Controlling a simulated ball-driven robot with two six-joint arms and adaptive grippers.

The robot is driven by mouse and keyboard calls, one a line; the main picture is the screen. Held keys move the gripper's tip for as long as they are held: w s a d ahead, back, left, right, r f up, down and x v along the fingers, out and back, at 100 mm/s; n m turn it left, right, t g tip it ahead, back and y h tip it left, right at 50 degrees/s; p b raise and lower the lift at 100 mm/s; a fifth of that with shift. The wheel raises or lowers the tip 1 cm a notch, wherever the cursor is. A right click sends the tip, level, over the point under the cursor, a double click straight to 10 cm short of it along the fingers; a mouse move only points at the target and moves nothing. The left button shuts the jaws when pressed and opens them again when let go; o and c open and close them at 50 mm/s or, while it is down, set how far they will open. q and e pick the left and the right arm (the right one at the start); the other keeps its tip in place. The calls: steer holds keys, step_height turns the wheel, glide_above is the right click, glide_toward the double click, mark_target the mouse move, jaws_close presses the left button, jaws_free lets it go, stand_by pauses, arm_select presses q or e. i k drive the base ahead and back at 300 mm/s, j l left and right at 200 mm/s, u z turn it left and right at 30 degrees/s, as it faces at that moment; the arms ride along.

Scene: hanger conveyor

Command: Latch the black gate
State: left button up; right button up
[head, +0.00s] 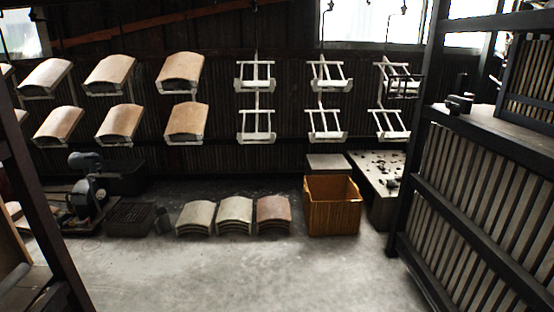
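A black slatted panel (480,190), which looks like the black gate, stands at the right behind a thick dark upright post (420,130). A small dark fitting (459,103) sits on the ledge at the panel's top near the post. I cannot tell whether it is the latch, or whether the gate is open or closed. Neither of my grippers shows in the head view.
Curved tiles (120,123) hang on racks at the left, with empty white hangers (257,125) beside them. Tile stacks (235,215), an orange crate (332,208) and a spotted table (375,170) stand behind. The concrete floor (240,275) in front is clear.

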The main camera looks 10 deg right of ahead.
mark_target(448, 104)
steer(key=i+l+z, duration=0.15)
steer(key=i+z, duration=0.15)
steer(key=i, duration=0.4)
steer(key=i+z, duration=0.3)
steer(key=i, duration=0.35)
